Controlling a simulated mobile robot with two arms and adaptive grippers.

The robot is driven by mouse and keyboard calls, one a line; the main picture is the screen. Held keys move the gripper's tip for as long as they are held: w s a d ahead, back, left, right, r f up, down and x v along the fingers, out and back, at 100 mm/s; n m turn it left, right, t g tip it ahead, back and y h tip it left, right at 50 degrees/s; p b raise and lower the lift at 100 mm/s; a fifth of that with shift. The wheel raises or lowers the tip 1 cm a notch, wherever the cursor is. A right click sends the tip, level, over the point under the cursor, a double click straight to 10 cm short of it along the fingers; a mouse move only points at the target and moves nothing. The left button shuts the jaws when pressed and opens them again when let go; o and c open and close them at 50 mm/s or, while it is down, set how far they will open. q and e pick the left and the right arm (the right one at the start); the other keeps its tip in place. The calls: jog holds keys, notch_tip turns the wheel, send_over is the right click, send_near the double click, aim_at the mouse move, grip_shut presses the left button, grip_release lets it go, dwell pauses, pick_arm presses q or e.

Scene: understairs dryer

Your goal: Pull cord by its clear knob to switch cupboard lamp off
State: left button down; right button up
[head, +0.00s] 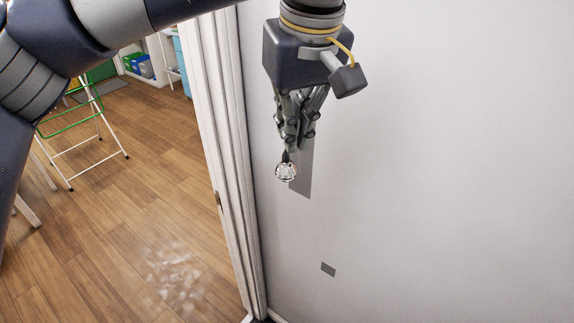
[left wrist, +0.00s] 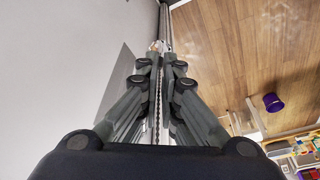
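The clear knob (head: 286,172) is a faceted ball right below my left gripper's fingertips, in front of the white wall. My left gripper (head: 287,154) points down with its fingers drawn together just above the knob. In the left wrist view the beaded cord (left wrist: 158,110) runs between the two fingers to their tips (left wrist: 159,58), which look closed on it. A small pale bit of the knob (left wrist: 154,46) shows past the tips. The cord above the fingers is hidden in the head view. The lamp and my right gripper are not in view.
A white door frame (head: 222,150) stands close left of the gripper. Beyond it is open wooden floor (head: 130,200) with a green and white drying rack (head: 85,120). A purple bucket (left wrist: 273,102) shows in the left wrist view.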

pick_arm(q)
jog(key=b+x, duration=0.2)
jog(key=x, duration=0.2)
jog(key=shift+a, duration=0.1)
jog(key=shift+f+b, duration=0.5)
jog(key=shift+b, duration=0.05)
jog(key=shift+s+d+r, duration=0.2)
jog(key=shift+s+d, duration=0.05)
jog(key=shift+s, duration=0.2)
jog(key=w+a+r+v, duration=0.1)
jog(key=w+v, duration=0.2)
jog(key=v, duration=0.9)
send_over(290, 169)
jog(key=s+d, duration=0.2)
jog(key=s, duration=0.3)
jog(key=shift+w+f, duration=0.15)
jog(key=shift+f, duration=0.15)
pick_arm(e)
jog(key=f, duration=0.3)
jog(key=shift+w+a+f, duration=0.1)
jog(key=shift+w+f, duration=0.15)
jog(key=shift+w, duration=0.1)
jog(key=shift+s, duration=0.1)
